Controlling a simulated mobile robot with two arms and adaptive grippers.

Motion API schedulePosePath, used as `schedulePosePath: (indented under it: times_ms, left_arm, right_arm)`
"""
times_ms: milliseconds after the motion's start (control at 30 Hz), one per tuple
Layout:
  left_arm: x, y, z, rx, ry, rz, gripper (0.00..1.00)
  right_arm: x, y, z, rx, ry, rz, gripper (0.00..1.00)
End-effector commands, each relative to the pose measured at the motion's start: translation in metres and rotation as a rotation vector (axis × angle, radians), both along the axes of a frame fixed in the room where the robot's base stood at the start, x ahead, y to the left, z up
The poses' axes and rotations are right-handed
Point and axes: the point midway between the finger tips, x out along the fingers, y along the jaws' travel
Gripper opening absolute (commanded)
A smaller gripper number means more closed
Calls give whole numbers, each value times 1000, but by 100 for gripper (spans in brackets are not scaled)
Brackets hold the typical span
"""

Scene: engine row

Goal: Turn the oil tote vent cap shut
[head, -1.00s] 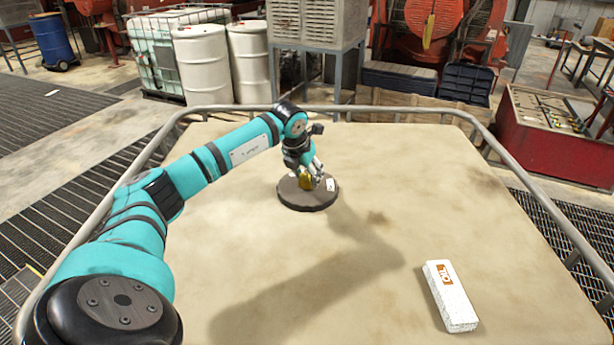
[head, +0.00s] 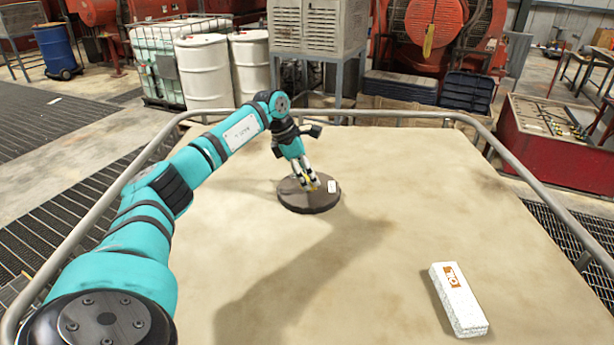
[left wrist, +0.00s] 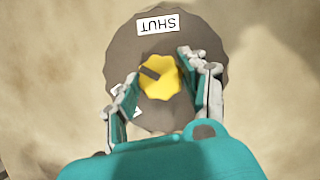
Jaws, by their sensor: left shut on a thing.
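The vent cap is a yellow lobed knob (left wrist: 160,77) with a dark bar mark on its top, seen in the left wrist view. It sits in the middle of a dark round base (head: 308,203) on the tote top. A white SHUT label (left wrist: 158,23) lies on the base, and a second white label is partly hidden by a finger. The bar on the cap points toward the left and up in the wrist view, not straight at SHUT. My left gripper (left wrist: 156,82) has its fingers on either side of the cap and is shut on it. My right gripper is not in view.
The tan tote top (head: 400,190) is mostly clear. A white block with an orange OIL label (head: 459,299) lies at the front right. A grey rail (head: 400,114) runs round the edge. White drums (head: 205,70) stand beyond it.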

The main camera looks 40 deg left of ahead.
Motion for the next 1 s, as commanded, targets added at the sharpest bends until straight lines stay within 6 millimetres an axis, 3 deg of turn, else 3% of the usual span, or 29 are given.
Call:
schedulePosePath:
  times_ms: [600, 1000]
  left_arm:
    - [3, 0, 0, -1, -1, -575, 12]
    - [3, 1, 0, 2, 0, -807, 12]
  right_arm:
    - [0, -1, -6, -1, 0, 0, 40]
    - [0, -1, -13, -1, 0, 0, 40]
